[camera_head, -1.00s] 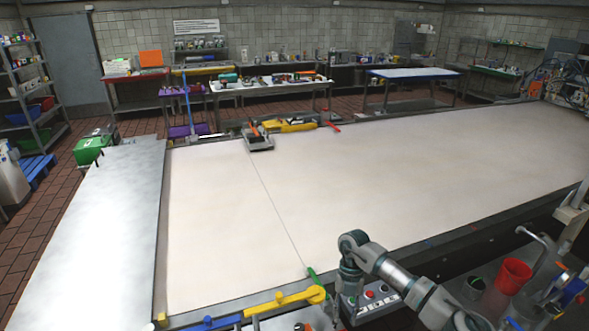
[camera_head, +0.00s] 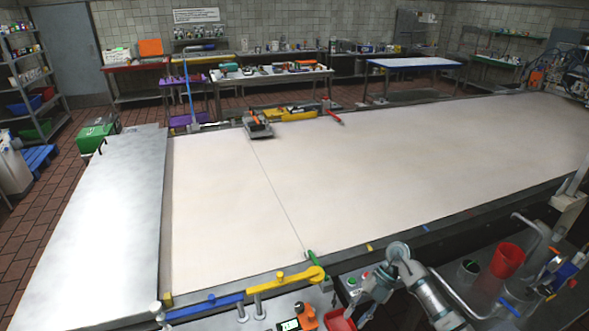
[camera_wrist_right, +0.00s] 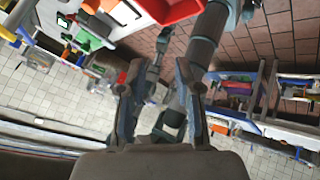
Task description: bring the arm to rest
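My right arm (camera_head: 432,296) comes in from the lower right in the head view and bends downward beside the table's near edge. Its gripper end is low in the picture, and the fingertips are hard to make out there. In the right wrist view my right gripper (camera_wrist_right: 157,92) has its two fingers apart, with nothing held between them. My left arm and left gripper do not show in the head view.
The wide cream table (camera_head: 370,180) is clear across its middle. A wire with a green handle (camera_head: 312,257) crosses it. A yellow handle (camera_head: 285,281), a blue handle (camera_head: 205,307) and a red cup (camera_head: 507,260) are near the front. A bare metal table (camera_head: 100,220) stands left.

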